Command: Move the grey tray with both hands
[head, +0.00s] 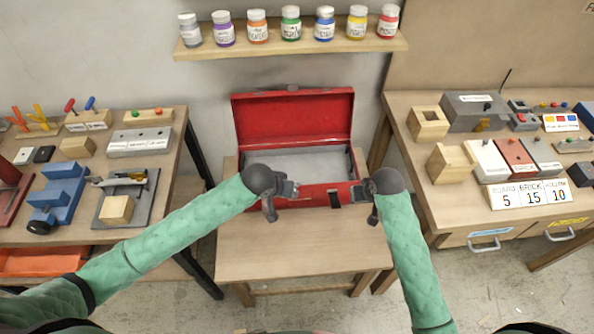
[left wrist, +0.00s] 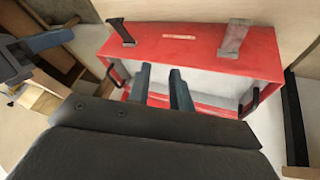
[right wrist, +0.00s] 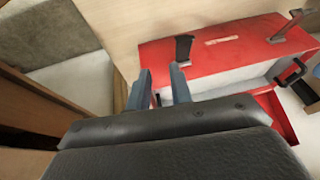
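The grey tray (head: 312,166) lies inside an open red toolbox (head: 293,120) on a small wooden table. In the left wrist view a pale grey surface (left wrist: 210,84) shows inside the box. My left gripper (head: 291,190) is above the front left part of the box, its fingers apart and empty. In the left wrist view its two fingers (left wrist: 160,74) overlap the box opening. My right gripper (head: 359,193) is at the box's front right corner. Its fingers (right wrist: 161,76) are apart and empty, beside the red box. Neither gripper visibly touches the tray; my arms hide part of the box front.
The small table's front (head: 300,250) is clear. A left bench holds a blue vise-like object (head: 58,195) and blocks. A right bench (head: 445,215) holds several blocks and number cards (head: 530,193). A wall shelf (head: 290,47) with paint jars is above the open lid.

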